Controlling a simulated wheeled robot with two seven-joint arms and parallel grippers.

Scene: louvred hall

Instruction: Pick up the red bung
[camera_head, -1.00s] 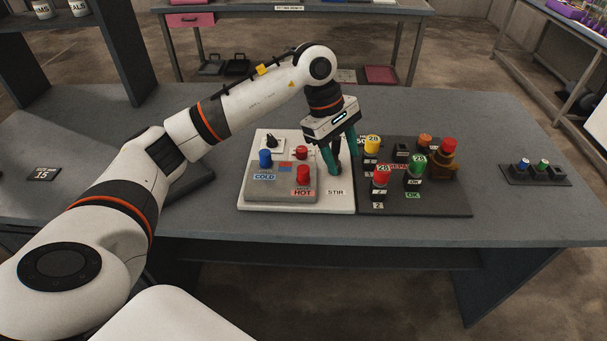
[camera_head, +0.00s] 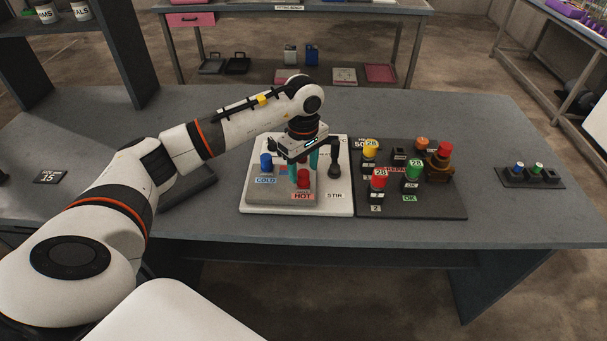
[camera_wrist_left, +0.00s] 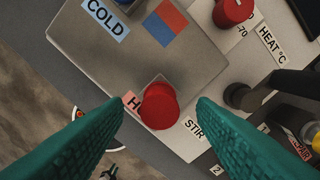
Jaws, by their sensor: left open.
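A red bung (camera_head: 303,179) stands at the HOT label on the grey raised block (camera_head: 264,195) of a white panel (camera_head: 340,205). My left gripper (camera_head: 299,165) is open and empty just above this bung, pointing down. In the left wrist view the same bung (camera_wrist_left: 159,105) shows between and beyond the teal fingertips (camera_wrist_left: 165,106), with a gap on either side. A second red piece (camera_wrist_left: 233,12) sits further back on the panel; in the head view my gripper hides it. My right gripper is not in view.
A blue bung (camera_head: 266,161) stands at COLD, left of the gripper. A black upright lever (camera_head: 335,160) stands close on the right. The table front is clear.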

